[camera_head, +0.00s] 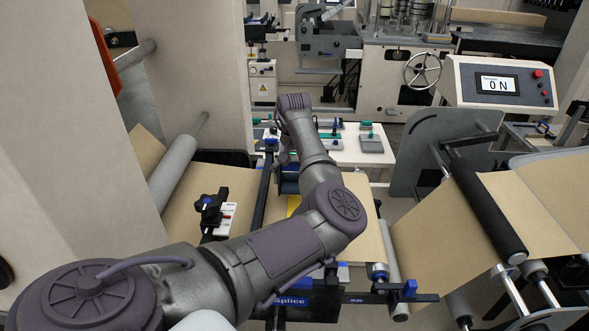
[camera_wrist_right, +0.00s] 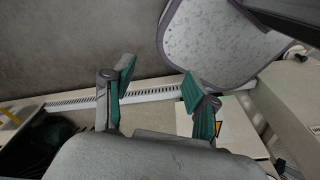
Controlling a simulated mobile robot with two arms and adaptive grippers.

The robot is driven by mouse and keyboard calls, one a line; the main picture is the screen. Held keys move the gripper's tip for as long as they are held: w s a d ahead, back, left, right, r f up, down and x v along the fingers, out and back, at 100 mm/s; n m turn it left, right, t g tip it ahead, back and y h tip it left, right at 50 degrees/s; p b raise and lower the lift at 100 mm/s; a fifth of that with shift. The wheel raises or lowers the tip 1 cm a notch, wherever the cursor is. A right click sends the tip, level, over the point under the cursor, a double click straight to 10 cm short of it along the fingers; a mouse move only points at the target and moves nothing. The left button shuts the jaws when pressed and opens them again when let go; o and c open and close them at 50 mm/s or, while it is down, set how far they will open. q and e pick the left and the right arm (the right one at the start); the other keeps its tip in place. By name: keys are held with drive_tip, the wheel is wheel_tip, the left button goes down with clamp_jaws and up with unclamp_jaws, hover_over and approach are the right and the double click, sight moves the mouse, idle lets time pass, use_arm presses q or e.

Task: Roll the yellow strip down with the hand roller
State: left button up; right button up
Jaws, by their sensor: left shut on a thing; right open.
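The yellow strip (camera_head: 293,206) shows only as a small piece on the brown web at the splice table, mostly covered by my left arm. My left gripper (camera_head: 284,158) points down above the web behind my forearm and is shut on the hand roller. A dark blue part (camera_head: 288,182), seemingly the roller, shows just under it; its contact with the strip is hidden. My right gripper (camera_wrist_right: 158,86) is open and empty in the right wrist view, with its green-padded fingers apart.
A dark rail (camera_head: 263,190) with a black clamp (camera_head: 212,210) crosses the web on the left. A white side table (camera_head: 347,152) behind holds green-handled tools.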

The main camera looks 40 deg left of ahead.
sight(294, 192)
use_arm(q)
drive_tip(key=s+d, duration=0.2)
drive_tip(key=shift+s+d+r, duration=0.1)
drive_tip(key=shift+s+d, duration=0.1)
drive_tip(key=shift+s, duration=0.1)
drive_tip(key=s+d, duration=0.2)
drive_tip(key=s, duration=0.1)
drive_tip(key=shift+s+d+r+p, duration=0.1)
drive_tip(key=shift+d+p, duration=0.2)
drive_tip(key=shift+d, duration=0.05)
drive_tip(key=shift+s+d+r, duration=0.1)
drive_tip(key=shift+s+d, duration=0.65)
drive_tip(key=shift+s, duration=0.2)
drive_tip(key=shift+f, duration=1.8)
use_arm(e)
drive_tip(key=shift+w+d+r, duration=0.1)
drive_tip(key=shift+d+r, duration=0.2)
drive_tip(key=shift+d, duration=0.35)
drive_tip(key=shift+d, duration=0.2)
use_arm(q)
drive_tip(key=shift+f, duration=0.25)
use_arm(e)
drive_tip(key=shift+a, duration=0.1)
